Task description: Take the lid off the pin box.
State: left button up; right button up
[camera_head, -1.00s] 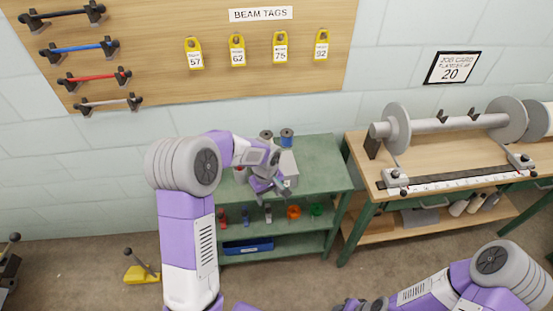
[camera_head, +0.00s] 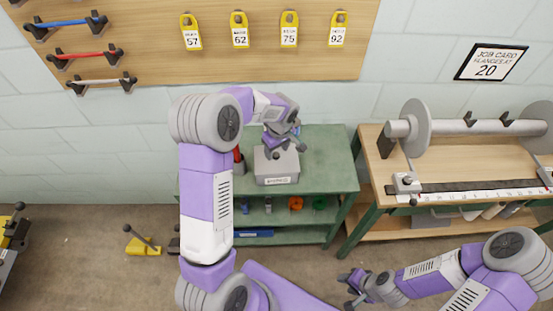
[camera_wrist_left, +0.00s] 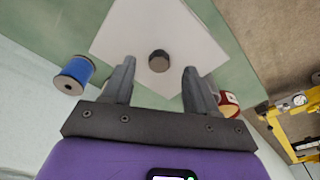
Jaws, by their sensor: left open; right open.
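The grey pin box (camera_head: 277,180) stands on the green bench top, with a label on its front. In the left wrist view its pale square lid (camera_wrist_left: 150,25) has a dark round knob (camera_wrist_left: 159,61) in the middle. My left gripper (camera_head: 287,145) is over the box, pointing down. In the left wrist view the open fingers (camera_wrist_left: 156,72) sit on either side of the knob in the picture. I cannot tell how far above it they are. My right gripper (camera_head: 350,288) is open and empty, low in the head view, away from the box.
The green bench (camera_head: 325,160) has free room right of the box. A blue spool (camera_wrist_left: 74,75) and a red one (camera_wrist_left: 228,103) stand near the box. A wooden table (camera_head: 460,165) with a beam roller (camera_head: 470,126) stands to the right.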

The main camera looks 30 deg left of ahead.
pick_arm(q)
notch_tip(320, 180, down, 2)
jog(key=shift+w+a+f, duration=0.1)
jog(key=shift+a+f, duration=0.05)
jog(key=shift+f, duration=0.05)
grip_shut()
jog(key=shift+r, duration=0.1)
